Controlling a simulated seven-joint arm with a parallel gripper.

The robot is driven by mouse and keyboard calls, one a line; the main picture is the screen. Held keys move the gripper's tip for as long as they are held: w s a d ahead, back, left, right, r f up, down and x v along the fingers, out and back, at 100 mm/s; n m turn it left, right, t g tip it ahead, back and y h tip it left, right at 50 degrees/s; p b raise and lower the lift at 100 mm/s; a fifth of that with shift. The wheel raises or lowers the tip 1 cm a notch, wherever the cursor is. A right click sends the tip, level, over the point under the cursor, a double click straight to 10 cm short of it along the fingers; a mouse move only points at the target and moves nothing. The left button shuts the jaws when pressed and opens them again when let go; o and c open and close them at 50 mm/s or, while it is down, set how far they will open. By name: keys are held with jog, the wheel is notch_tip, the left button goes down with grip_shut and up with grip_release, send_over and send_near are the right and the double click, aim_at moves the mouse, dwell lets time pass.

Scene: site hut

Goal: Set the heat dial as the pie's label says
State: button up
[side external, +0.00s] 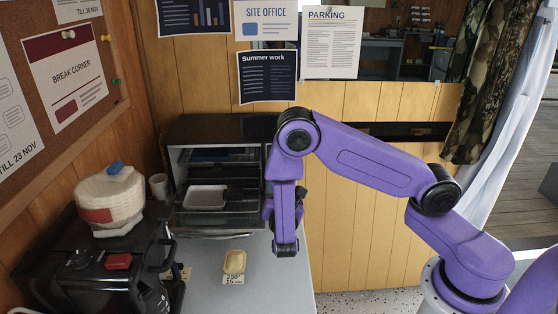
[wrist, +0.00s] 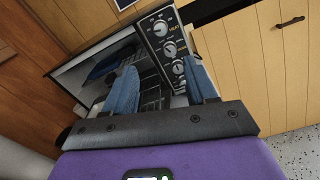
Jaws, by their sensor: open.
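The pie (side external: 236,262), small and pale yellow, sits on the grey counter. Its white label (side external: 233,280) at the near edge seems to read 200 above 15; the small print is unclear. The oven (side external: 222,128) is dark and stands at the back of the counter. In the wrist view its control panel (wrist: 152,18) carries a column of round dials: an upper dial (wrist: 160,28), a middle dial (wrist: 170,49) and a lower dial (wrist: 178,68). Their markings are too small to read. My gripper (wrist: 163,76) is open and empty, its blue fingers pointing towards the oven front, apart from the dials.
A white tray (side external: 205,196) lies at the oven's lower front. Counter around the pie is clear.

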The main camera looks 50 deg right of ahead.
jog(key=x, duration=1.6)
jog(key=shift+c, duration=0.3)
grip_shut()
